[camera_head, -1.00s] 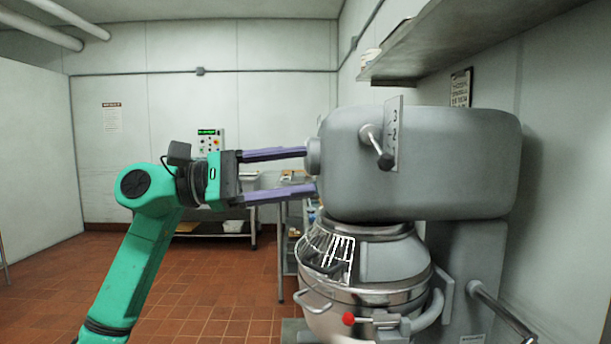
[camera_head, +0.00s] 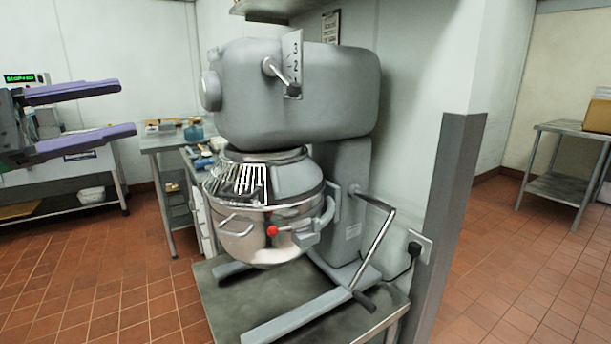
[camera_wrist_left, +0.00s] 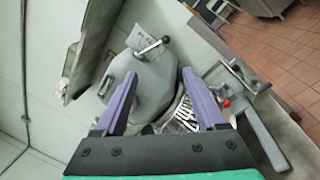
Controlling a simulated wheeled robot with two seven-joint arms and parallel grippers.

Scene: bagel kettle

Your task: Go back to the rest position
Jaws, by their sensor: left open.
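My left gripper (camera_head: 128,110) comes in at the left edge of the head view. Its two purple fingers are wide apart with nothing between them. In the left wrist view the fingers (camera_wrist_left: 162,98) point toward the large grey mixer, which shows beyond them. In the head view the mixer (camera_head: 300,95) stands right of the fingers, and a gap separates them in the picture. My right gripper is not in view.
The mixer's steel bowl (camera_head: 262,225) has a wire guard and a red knob. The mixer stands on a low metal table (camera_head: 290,300). A wall corner (camera_head: 450,220) is close on its right. Open tiled floor (camera_head: 110,290) lies at lower left. A side table (camera_head: 570,127) stands far right.

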